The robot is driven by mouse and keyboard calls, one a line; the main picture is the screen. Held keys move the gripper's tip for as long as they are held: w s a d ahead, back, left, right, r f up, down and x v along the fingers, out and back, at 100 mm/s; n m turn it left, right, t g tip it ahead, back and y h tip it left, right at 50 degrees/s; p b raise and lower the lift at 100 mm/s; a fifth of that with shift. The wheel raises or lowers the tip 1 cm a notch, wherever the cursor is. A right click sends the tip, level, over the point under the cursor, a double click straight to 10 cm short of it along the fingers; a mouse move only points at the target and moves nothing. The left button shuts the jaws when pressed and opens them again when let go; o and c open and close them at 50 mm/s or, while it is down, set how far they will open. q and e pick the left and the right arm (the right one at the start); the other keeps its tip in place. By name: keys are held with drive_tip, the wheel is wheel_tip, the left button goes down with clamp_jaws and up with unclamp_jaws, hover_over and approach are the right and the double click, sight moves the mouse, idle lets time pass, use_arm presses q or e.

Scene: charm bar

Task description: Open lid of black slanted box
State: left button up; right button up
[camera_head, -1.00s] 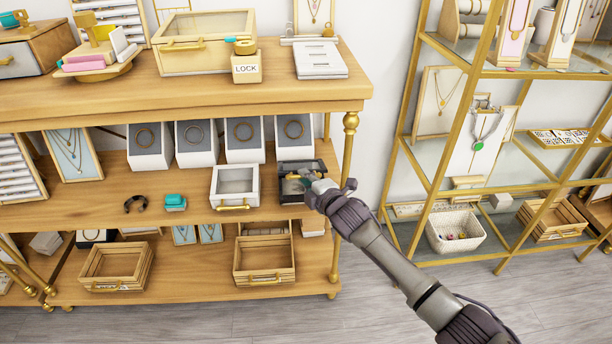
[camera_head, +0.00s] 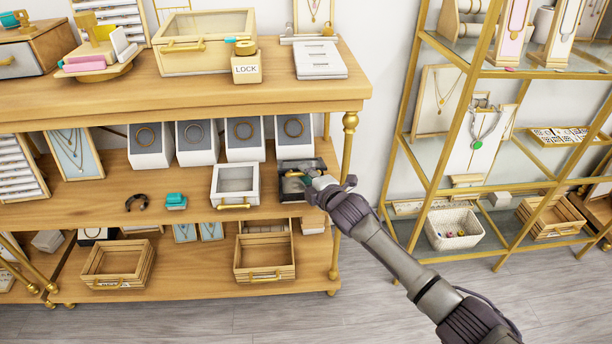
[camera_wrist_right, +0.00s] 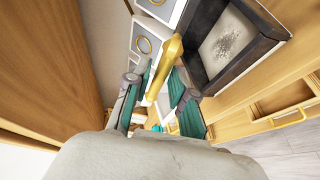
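The black slanted box (camera_head: 297,165) with a clear lid panel stands at the right end of the middle wooden shelf. It also shows at the upper right of the right wrist view (camera_wrist_right: 198,72), where its lid looks shut. Its gold handle (camera_wrist_right: 166,68) reaches in between the teal fingers of my right gripper (camera_wrist_right: 160,98). The fingers stand apart, one on each side of the handle, with a visible gap on the left. In the head view my right gripper (camera_head: 311,184) covers the box's front right part. My left gripper is not in view.
A white slanted box (camera_head: 235,180) stands just left of the black one. White ring displays (camera_head: 244,153) stand behind. The gold shelf post (camera_head: 345,150) is close to my right wrist. Wooden crates (camera_head: 264,273) sit on the lower shelf.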

drive_tip(key=v, duration=1.2)
